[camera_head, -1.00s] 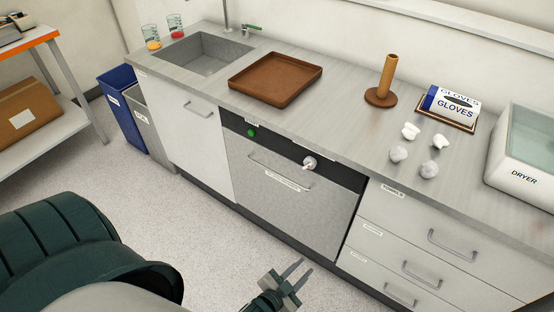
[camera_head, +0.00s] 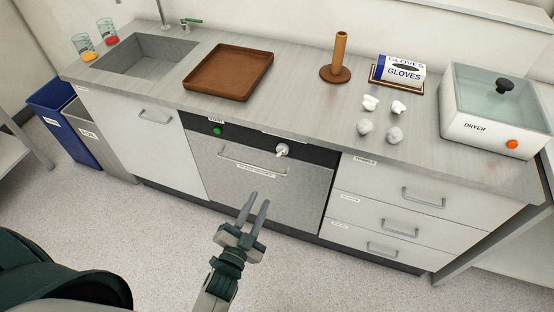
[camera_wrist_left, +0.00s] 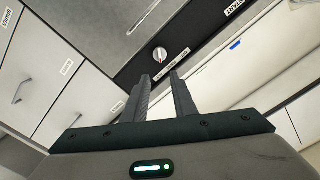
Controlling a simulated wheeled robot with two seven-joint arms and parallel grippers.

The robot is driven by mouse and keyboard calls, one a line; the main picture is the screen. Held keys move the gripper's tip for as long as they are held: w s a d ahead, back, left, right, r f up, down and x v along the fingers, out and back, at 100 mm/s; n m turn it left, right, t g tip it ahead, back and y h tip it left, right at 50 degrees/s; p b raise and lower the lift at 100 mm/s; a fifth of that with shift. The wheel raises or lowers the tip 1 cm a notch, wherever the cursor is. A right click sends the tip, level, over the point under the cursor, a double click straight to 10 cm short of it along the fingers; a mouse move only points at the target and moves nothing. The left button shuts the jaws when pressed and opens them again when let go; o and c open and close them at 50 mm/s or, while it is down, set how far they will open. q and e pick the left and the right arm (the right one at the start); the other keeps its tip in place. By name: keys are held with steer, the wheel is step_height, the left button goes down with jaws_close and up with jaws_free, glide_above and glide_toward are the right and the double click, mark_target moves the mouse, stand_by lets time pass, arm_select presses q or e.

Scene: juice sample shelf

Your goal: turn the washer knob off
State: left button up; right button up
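The washer (camera_head: 240,185) is a grey-fronted unit under the counter with a dark control strip. Its white knob (camera_head: 282,150) sits at the right of the strip, and a green button (camera_head: 217,131) at the left. The knob also shows in the left wrist view (camera_wrist_left: 160,54), round with a pointer, ahead of the fingertips. My left gripper (camera_head: 257,201) is in front of the washer door, below and left of the knob, apart from it. Its two fingers are spread with nothing between them, also in the left wrist view (camera_wrist_left: 162,82). My right gripper is not in view.
The counter holds a sink (camera_head: 145,55), a brown tray (camera_head: 228,72), a wooden post (camera_head: 338,55), a glove box (camera_head: 400,70), several crumpled white pieces (camera_head: 366,127) and a dryer (camera_head: 490,115). Drawers (camera_head: 385,205) stand right of the washer. Bins (camera_head: 68,120) stand left. Floor in front is clear.

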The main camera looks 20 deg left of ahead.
mark_target(281, 154)
arm_select(q)
steer(key=w+p, duration=0.1)
steer(key=w, duration=0.4)
steer(key=w+p, duration=0.1)
steer(key=w, duration=0.5)
steer(key=w+p, duration=0.1)
steer(key=w, duration=0.5)
steer(key=shift+w+d+p, duration=0.15)
steer(key=shift+d+p, duration=0.1)
steer(key=shift+p, duration=0.05)
jaws_close()
